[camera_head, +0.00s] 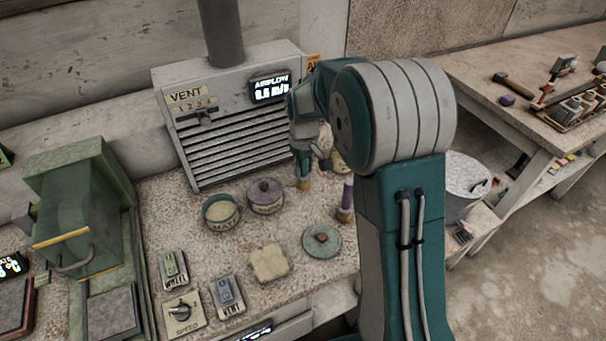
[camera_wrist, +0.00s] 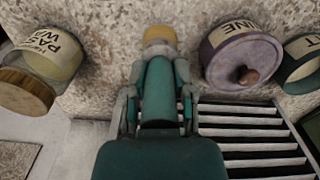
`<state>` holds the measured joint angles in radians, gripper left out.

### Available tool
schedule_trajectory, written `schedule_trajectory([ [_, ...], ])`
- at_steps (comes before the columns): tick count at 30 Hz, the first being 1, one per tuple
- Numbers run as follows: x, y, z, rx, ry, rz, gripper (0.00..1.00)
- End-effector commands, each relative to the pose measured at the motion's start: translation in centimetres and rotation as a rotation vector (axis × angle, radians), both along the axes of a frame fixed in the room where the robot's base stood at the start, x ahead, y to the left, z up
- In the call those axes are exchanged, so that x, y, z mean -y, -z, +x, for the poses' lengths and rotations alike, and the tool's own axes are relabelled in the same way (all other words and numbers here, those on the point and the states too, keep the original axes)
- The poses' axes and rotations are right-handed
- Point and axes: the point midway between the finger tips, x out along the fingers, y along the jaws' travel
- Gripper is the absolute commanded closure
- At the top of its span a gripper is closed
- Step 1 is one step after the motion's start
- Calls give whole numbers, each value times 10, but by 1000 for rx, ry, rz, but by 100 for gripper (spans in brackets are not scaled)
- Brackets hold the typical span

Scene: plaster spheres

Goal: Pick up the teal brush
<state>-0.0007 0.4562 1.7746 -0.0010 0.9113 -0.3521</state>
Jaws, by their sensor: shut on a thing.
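The teal brush (camera_wrist: 158,88) is between the fingers of my gripper (camera_wrist: 158,100) in the wrist view. Its tan end (camera_wrist: 160,34) points away from my gripper, over the speckled bench top. In the head view my gripper (camera_head: 303,160) is low over the bench, in front of the vent unit. The tan end of the brush (camera_head: 304,184) shows just below it, at or close to the bench top. I cannot tell whether it touches. My arm hides part of the area to the right.
A purple-lidded tin (camera_head: 266,195) and an open green tin (camera_head: 221,210) stand left of the brush. A purple-handled brush (camera_head: 346,198) stands close on the right. A jar (camera_wrist: 52,58) is beside my gripper. The slatted vent unit (camera_head: 225,140) is behind. A teal lid (camera_head: 320,242) lies in front.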

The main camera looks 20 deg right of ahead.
Motion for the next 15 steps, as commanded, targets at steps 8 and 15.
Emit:
schedule_trajectory([
  [8, 5, -45, -33, 5, 1, 0, 100],
  [15, 10, -73, -70, 3, 1, 0, 100],
])
